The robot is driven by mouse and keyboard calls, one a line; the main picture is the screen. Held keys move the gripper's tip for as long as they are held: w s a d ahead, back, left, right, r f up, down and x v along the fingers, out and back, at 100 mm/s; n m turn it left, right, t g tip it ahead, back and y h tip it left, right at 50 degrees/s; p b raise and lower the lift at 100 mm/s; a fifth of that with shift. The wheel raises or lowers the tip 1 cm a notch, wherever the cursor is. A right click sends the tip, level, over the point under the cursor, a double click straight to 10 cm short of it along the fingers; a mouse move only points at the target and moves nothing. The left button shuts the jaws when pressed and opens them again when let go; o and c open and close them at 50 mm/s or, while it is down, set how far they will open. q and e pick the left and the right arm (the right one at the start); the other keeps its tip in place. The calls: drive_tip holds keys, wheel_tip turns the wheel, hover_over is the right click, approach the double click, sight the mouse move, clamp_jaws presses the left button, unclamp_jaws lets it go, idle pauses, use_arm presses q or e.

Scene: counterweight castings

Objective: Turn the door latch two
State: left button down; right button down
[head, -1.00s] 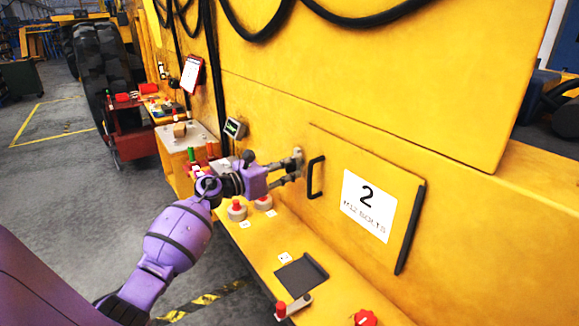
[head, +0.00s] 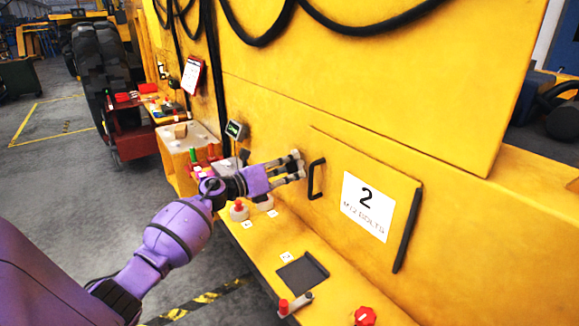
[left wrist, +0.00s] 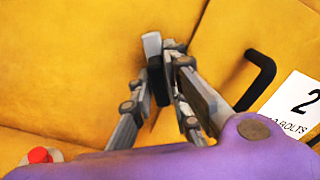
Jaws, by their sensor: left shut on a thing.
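The door with the white "2 M12 BOLTS" label (head: 367,205) lies closed against the yellow wall in the head view. A black pull handle (head: 316,179) is at its left edge and also shows in the left wrist view (left wrist: 264,72). My left gripper (head: 296,166) is just left of that handle, at the door's edge. In the left wrist view its fingers (left wrist: 161,84) are shut on the latch (left wrist: 152,46), a small dark grey piece. The fingers hide most of the latch, so its exact angle is hard to tell. My right gripper is not in view.
A small gauge (head: 236,131) is left of the gripper. Grey floor lies open at left.

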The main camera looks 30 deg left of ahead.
use_arm(q)
drive_tip(key=n, duration=0.2)
drive_tip(key=shift+r+n+p, duration=0.2)
drive_tip(key=shift+n+p, duration=0.2)
drive_tip(key=n+p, duration=0.1)
drive_tip(key=n, duration=0.2)
drive_tip(key=shift+n, duration=0.3)
drive_tip(key=n, duration=0.3)
drive_tip(key=shift+p, duration=0.4)
drive_tip(key=shift+n, duration=1)
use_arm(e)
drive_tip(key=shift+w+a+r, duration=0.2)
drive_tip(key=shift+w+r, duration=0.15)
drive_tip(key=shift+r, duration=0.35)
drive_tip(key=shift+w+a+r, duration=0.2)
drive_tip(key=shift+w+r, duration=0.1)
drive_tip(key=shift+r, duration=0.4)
use_arm(q)
drive_tip(key=shift+f+n, duration=0.1)
drive_tip(key=shift+n, duration=0.2)
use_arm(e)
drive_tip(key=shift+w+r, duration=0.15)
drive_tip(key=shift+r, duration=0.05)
use_arm(q)
drive_tip(key=c, duration=1.8)
unclamp_jaws()
drive_tip(key=shift+s, duration=0.15)
